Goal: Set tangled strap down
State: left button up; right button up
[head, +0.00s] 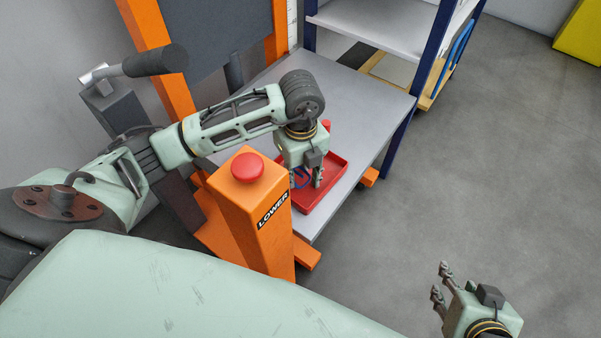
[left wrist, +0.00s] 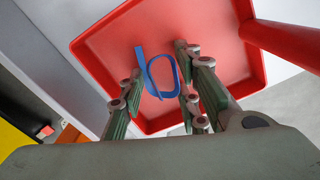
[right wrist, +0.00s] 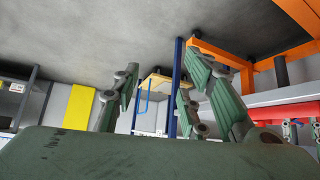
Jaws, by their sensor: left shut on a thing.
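The strap is a blue looped band, seen in the left wrist view (left wrist: 142,66) between the fingers of my left gripper (left wrist: 160,90). In the head view a bit of the strap (head: 301,180) shows beside the left gripper (head: 318,180). The left gripper is shut on the strap and points down over a shallow red tray (head: 333,184). The tray (left wrist: 100,48) fills the background behind the strap in the left wrist view. Whether the strap touches the tray floor is unclear. My right gripper (head: 438,282) is open and empty, away from the tray.
The tray rests on a grey shelf (head: 376,105) with dark blue posts (head: 403,120). An orange pedestal (head: 258,220) with a red button (head: 247,167) and a "LOWER" label stands just in front. A red cylinder (left wrist: 285,45) rises at the tray's edge. Open floor (head: 500,170) lies right.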

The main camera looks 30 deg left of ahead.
aim_at(301, 172)
jog(key=shift+w, duration=0.1)
pick_arm(q)
jog(key=shift+f, duration=0.1)
jog(key=o, duration=0.8)
pick_arm(e)
jog(key=shift+w+a+r, duration=0.1)
jog(key=shift+w+r, duration=0.05)
pick_arm(q)
notch_tip(301, 172, up, 5)
jog(key=shift+r+p, duration=0.1)
jog(key=shift+p, duration=0.7)
notch_tip(301, 172, up, 4)
jog(key=shift+w+f+p, duration=0.1)
jog(key=shift+f+p, duration=0.15)
jog(key=shift+p, duration=0.25)
jog(key=shift+r+p, duration=0.35)
jog(key=shift+r, duration=1.45)
pick_arm(e)
jog(key=s+d+f+g, duration=0.1)
jog(key=s+g, duration=0.1)
jog(key=s, duration=0.3)
jog(key=s+d+f+g+h, duration=0.1)
jog(key=s+d+g, duration=0.1)
jog(key=s, duration=0.2)
jog(key=shift+s+g, duration=0.3)
jog(key=shift+s, duration=0.1)
